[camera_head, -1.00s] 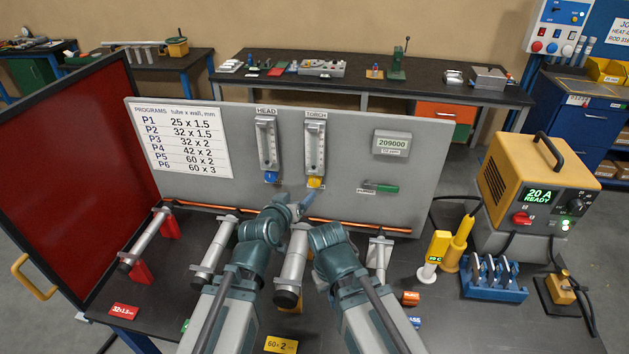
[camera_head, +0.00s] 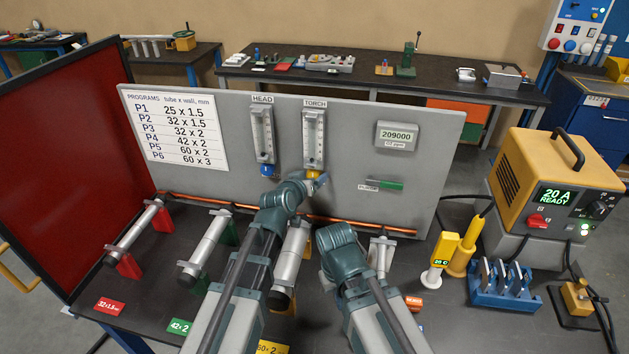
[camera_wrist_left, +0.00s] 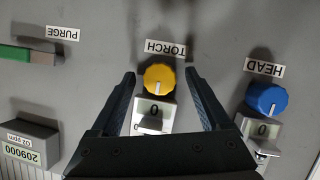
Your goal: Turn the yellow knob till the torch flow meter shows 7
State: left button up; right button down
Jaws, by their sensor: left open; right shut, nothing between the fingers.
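The yellow knob (camera_head: 313,174) sits below the torch flow meter (camera_head: 313,138) on the grey panel. In the left wrist view the yellow knob (camera_wrist_left: 159,79) shows upside down beside its TORCH label, with a white pointer line and a small plate reading 0. My left gripper (camera_head: 318,184) is open, with one finger on each side of the knob (camera_wrist_left: 159,95); I cannot see contact. The meter's float level is too small to read. My right gripper is hidden behind its own wrist (camera_head: 340,245) in the head view.
The blue knob (camera_wrist_left: 266,97) of the head flow meter (camera_head: 262,136) is beside the torch knob. A green purge lever (camera_head: 390,184) and an oxygen display (camera_head: 396,136) reading 209000 are to the right. Tubes on stands (camera_head: 208,240) fill the bench below.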

pick_arm(q)
grip_shut()
dwell(0.5)
jog(key=shift+d+m+t+y, duration=0.15)
jog(key=shift+m+t+y, duration=0.15)
jog(key=shift+m+y, duration=1.6)
jog(key=shift+m, duration=0.4)
grip_release()
